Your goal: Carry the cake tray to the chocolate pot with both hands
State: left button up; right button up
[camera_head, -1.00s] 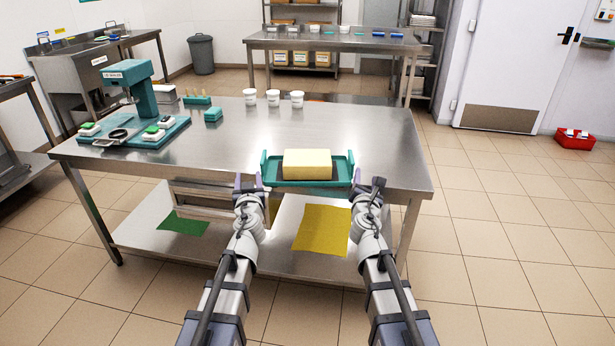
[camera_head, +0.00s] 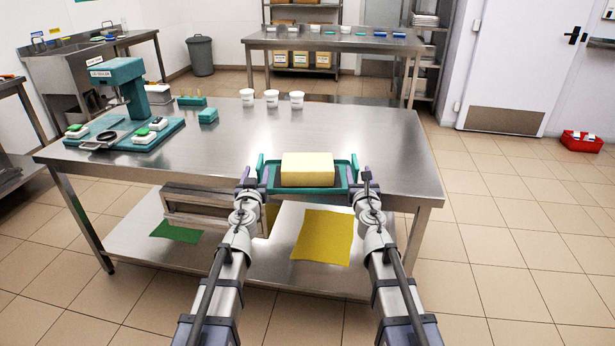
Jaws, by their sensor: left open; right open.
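The cake tray (camera_head: 344,186) is teal with upright handles at its left and right ends. A pale yellow cake block (camera_head: 307,168) sits on it. The tray is at the front edge of the steel table, right of the middle. My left gripper (camera_head: 254,182) is open at the tray's left handle. My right gripper (camera_head: 364,184) is open at its right handle. I cannot tell whether the fingers touch the handles. I cannot make out a chocolate pot in this view.
The steel table (camera_head: 370,135) has clear room around the tray. White cups (camera_head: 271,98) stand at its back, and a teal machine (camera_head: 128,90) stands at its left. Another table (camera_head: 330,42) is behind. Open floor (camera_head: 510,210) lies to the right.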

aim_at(259, 160)
pick_arm(q)
jog(key=w, duration=0.7)
pick_arm(e)
jog(key=w, duration=0.7)
pick_arm(q)
jog(key=shift+s, duration=0.1)
jog(key=shift+c, duration=0.2)
pick_arm(e)
jog(key=shift+s, duration=0.1)
jog(key=shift+c, duration=0.2)
pick_arm(q)
grip_shut()
pick_arm(e)
grip_shut()
